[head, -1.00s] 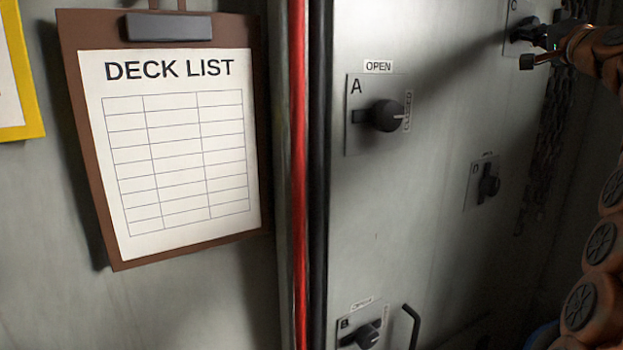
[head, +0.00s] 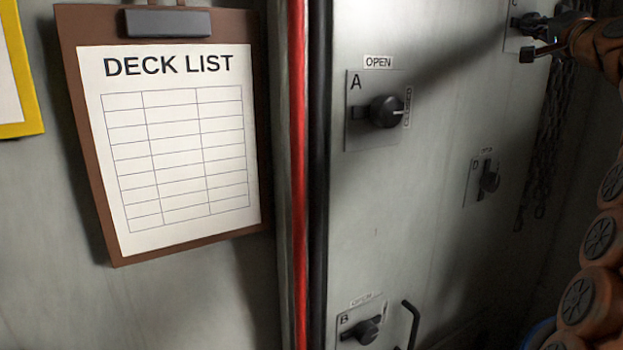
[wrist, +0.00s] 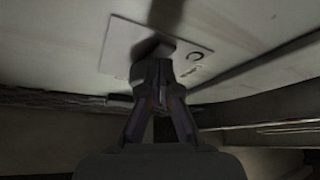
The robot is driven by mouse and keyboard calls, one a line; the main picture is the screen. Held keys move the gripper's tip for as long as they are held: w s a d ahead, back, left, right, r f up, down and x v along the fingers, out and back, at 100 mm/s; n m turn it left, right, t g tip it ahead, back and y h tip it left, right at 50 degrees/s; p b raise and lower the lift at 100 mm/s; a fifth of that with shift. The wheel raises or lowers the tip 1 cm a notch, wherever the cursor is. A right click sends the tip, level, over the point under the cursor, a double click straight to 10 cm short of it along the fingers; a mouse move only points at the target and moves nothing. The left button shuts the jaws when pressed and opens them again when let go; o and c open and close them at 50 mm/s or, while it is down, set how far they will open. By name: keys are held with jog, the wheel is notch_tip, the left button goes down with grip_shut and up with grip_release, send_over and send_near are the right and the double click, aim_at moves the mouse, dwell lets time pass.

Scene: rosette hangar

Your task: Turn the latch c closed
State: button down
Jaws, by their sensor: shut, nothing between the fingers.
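The plate of latch C (head: 514,42) is cut off at the top right of the head view. Its dark knob is mostly covered by my gripper (head: 527,54), so its angle cannot be read there. In the wrist view the pale plate (wrist: 118,48) is at the upper middle, with part of a dark knob (wrist: 157,48) just beyond the fingertips. My gripper (wrist: 158,66) is shut with nothing between its fingers. Its tips overlap the knob in the picture; whether they touch it I cannot tell.
Latch A (head: 386,111) is beside its CLOSED label, with OPEN above. Latch D (head: 488,180) is below C, and latch B (head: 367,331) is at the bottom next to a dark bar handle (head: 411,322). A chain (head: 545,150) hangs on the right. A clipboard (head: 255,150) is left of a red strip (head: 298,150).

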jog(key=shift+s+a, duration=0.15)
jog(key=shift+a, duration=0.1)
jog(key=s+d, duration=0.2)
jog(key=s, duration=0.1)
jog(key=s+d+b, duration=0.1)
jog(key=s, duration=0.1)
dwell(0.3)
jog(key=shift+f, duration=0.1)
